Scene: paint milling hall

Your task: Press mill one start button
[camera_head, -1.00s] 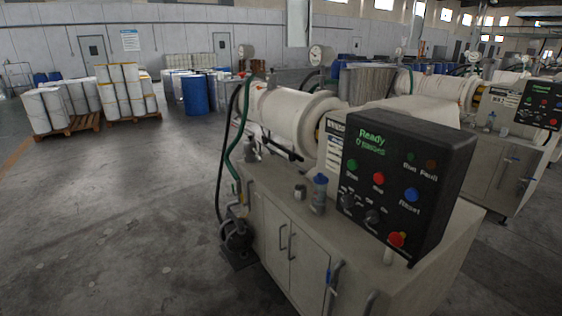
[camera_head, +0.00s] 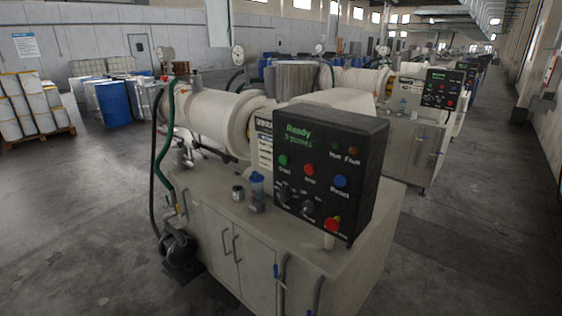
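The nearest mill (camera_head: 208,114) has a white horizontal barrel on a beige cabinet (camera_head: 218,232). A black control panel (camera_head: 325,230) stands on the cabinet's right part and faces me. Its green lettering reads "Ready" above a blurred second line. The green start button (camera_head: 283,160) sits at the panel's left, with a red stop button (camera_head: 309,169) and a blue reset button (camera_head: 341,181) to its right. A red emergency knob (camera_head: 333,223) on a yellow base is at the lower right. Neither of my grippers is in view.
Another mill panel (camera_head: 442,90) is behind. Floor is free at left and along the right aisle.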

